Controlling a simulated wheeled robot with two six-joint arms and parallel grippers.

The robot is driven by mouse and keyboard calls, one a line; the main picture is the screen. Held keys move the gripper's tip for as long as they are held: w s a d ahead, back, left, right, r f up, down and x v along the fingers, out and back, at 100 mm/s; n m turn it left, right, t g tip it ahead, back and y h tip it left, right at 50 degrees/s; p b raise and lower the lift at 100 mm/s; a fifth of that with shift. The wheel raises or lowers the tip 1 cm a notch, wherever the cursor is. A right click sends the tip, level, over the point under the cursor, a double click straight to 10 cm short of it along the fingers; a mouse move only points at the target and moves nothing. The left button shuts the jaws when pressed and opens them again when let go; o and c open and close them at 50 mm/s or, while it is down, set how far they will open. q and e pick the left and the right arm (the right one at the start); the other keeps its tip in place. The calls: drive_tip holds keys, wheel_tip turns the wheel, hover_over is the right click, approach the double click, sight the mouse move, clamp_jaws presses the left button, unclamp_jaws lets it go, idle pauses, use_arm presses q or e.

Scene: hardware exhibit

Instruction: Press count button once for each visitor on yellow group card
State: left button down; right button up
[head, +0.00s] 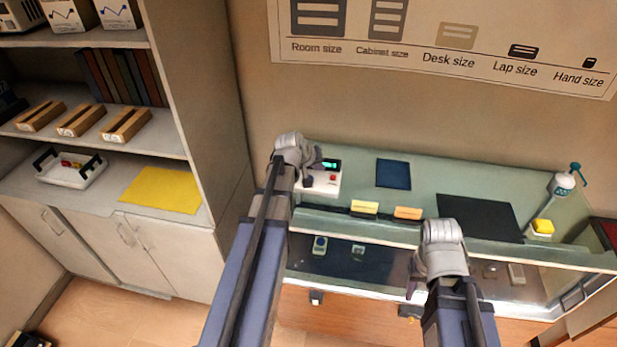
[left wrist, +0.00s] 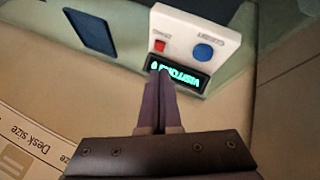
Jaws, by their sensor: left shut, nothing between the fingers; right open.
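The white counter box (head: 322,186) stands at the left end of the display case. In the left wrist view it shows upside down, with a blue round button (left wrist: 203,53), a smaller red button (left wrist: 159,46) and a lit "VISITORS" display (left wrist: 180,70); its digit looks like 0. My left gripper (left wrist: 161,76) is shut and empty, its tips at the display's edge in that view, apparently above the box. A pale yellow card (head: 364,207) stands beside an orange card (head: 407,212) on the case; their writing is unreadable. My right gripper (head: 412,289) is open before the case front.
A dark blue pad (head: 393,174) and a black panel (head: 480,217) lie on the case top. A yellow-topped block (head: 542,228) and a pump bottle (head: 562,186) stand at right. A shelf unit with a yellow mat (head: 162,190) stands at left.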

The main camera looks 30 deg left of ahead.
use_arm(q)
drive_tip(key=r+n+t, duration=0.1)
drive_tip(key=r+n, duration=0.1)
hover_over(312, 176)
drive_tip(key=s, duration=0.3)
drive_tip(key=shift+w+a+y, duration=0.2)
drive_tip(key=shift+a+y, duration=0.05)
drive_tip(key=shift+y, duration=0.05)
drive_tip(key=shift+f, duration=0.2)
wheel_tip(312, 176, down, 9)
drive_tip(key=b, duration=0.8)
drive_tip(key=shift+r+b, duration=0.2)
drive_tip(key=shift+b, duration=0.2)
idle(0.8)
drive_tip(key=shift+f+b, duration=0.4)
drive_tip(key=shift+d+f+b, duration=0.1)
drive_tip(key=shift+f+b, duration=0.35)
drive_tip(key=shift+b, duration=0.05)
idle(0.5)
drive_tip(key=shift+r, duration=0.15)
drive_tip(key=shift+r+p, duration=0.75)
drive_tip(key=shift+p, duration=0.2)
